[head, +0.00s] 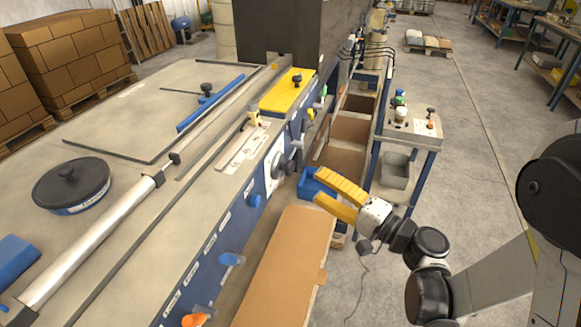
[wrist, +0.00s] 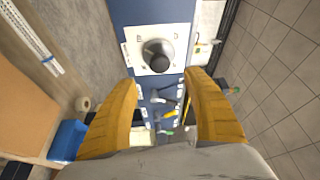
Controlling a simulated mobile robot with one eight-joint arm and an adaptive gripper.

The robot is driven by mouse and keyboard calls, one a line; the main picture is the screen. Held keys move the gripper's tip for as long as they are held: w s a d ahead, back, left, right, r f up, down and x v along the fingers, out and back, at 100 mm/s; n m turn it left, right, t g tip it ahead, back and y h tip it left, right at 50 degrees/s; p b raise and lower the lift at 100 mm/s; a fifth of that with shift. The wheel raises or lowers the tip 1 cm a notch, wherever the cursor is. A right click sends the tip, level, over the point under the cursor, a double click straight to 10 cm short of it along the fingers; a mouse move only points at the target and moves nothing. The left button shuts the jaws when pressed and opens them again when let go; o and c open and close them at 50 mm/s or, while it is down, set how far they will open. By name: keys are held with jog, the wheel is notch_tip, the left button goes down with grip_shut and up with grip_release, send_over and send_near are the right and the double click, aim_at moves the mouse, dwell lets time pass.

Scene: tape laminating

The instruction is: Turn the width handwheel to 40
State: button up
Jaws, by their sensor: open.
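The width handwheel is a dark round knob on a white plate (head: 274,172), set in the blue front panel of the machine. In the wrist view the handwheel (wrist: 157,55) shows at upper centre, seen face on, ahead of and between my fingertips. My gripper (head: 317,184) has yellow fingers and is open and empty. It is to the right of the handwheel and apart from it, with the fingers pointing towards the panel. In the wrist view the gripper (wrist: 162,79) spreads on both sides of the panel. The scale reading is too small to tell.
A blue bin (head: 307,190) lies behind the fingers. Several levers and knobs line the panel, including a blue knob (head: 230,259). A cardboard sheet (head: 285,268) lies below the panel. A small cart (head: 411,131) stands behind my gripper.

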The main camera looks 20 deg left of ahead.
aim_at(292, 169)
jog(key=b+x, duration=0.1)
jog(key=x, duration=0.8)
jog(key=shift+a+b, duration=0.35)
jog(key=shift+b, duration=0.05)
jog(key=c, duration=1.2)
jog(key=shift+r, duration=0.1)
jog(key=shift+c, duration=0.2)
